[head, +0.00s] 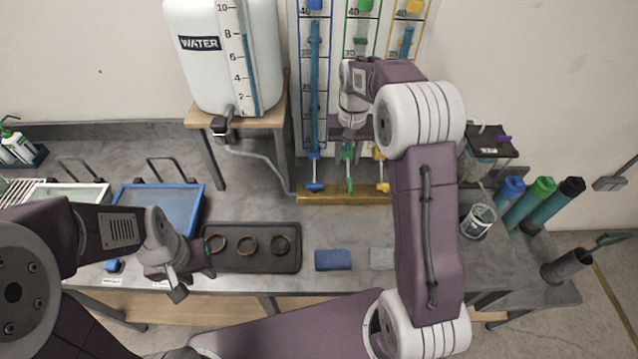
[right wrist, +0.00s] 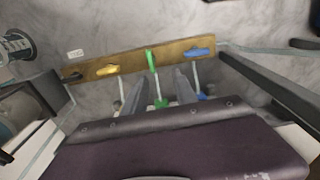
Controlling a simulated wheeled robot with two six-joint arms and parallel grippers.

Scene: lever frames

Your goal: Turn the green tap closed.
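The green tap (head: 349,186) is on the wooden board at the foot of the middle gauge column. Its lever (right wrist: 151,60) points across the board, while the blue tap (head: 314,187) and yellow tap (head: 383,187) have levers lying along it. My right gripper (head: 348,150) is above the green tap; in the right wrist view its two fingers (right wrist: 159,84) are apart, with green parts showing between them. I cannot tell whether they touch. My left gripper (head: 177,290) hangs over the bench's front edge, left of the dark tray, with its finger gap unclear.
The wooden board (head: 335,199) holds the taps. A water tank (head: 225,60) on a wooden stand (head: 197,118) is to the left, with a hose running to the board. A dark tray (head: 250,262) with rings and a blue cloth (head: 333,260) lie in front.

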